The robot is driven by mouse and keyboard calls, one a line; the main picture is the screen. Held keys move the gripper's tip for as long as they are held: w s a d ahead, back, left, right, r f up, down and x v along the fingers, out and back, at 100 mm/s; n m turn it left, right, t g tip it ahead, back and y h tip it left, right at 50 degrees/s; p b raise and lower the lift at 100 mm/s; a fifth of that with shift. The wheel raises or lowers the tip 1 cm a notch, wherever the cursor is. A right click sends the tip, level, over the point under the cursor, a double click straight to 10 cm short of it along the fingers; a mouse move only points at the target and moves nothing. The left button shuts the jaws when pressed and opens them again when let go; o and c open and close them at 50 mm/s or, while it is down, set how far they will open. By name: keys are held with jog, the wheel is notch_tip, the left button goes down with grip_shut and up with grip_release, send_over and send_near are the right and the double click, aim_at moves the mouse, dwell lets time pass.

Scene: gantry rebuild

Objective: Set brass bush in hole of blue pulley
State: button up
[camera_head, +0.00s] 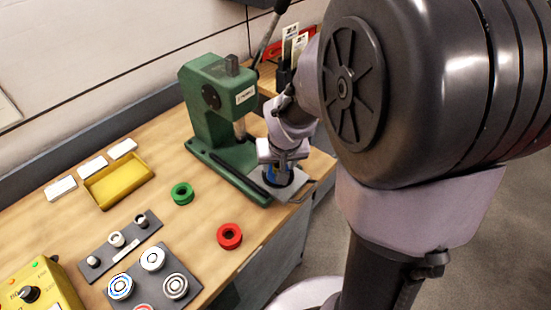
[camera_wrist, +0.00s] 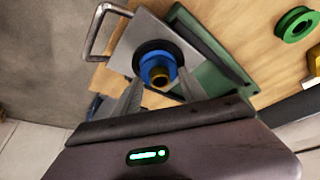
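The blue pulley (camera_wrist: 149,60) sits on a grey metal plate (camera_wrist: 122,61), with a dark ring around it. The brass bush (camera_wrist: 159,77) stands upright at the middle of the pulley, at its hole; I cannot tell how deep it sits. My gripper (camera_wrist: 158,83) is over the pulley, with a finger on each side of the bush and visible gaps between. In the head view my gripper (camera_head: 281,160) points down over the blue pulley (camera_head: 272,172), hiding much of it; the bush is hidden there.
A green press (camera_head: 212,110) stands directly left of my gripper. A green ring (camera_head: 175,194) and a red ring (camera_head: 221,238) lie on the wooden bench. A yellow tray (camera_head: 118,184), grey racks with parts (camera_head: 103,256) and a yellow control box (camera_head: 50,292) are farther left.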

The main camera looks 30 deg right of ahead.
jog(key=p+v, duration=0.6)
jog(key=v, duration=1.1)
jog(key=shift+r+p, duration=0.25)
jog(key=shift+p, duration=0.15)
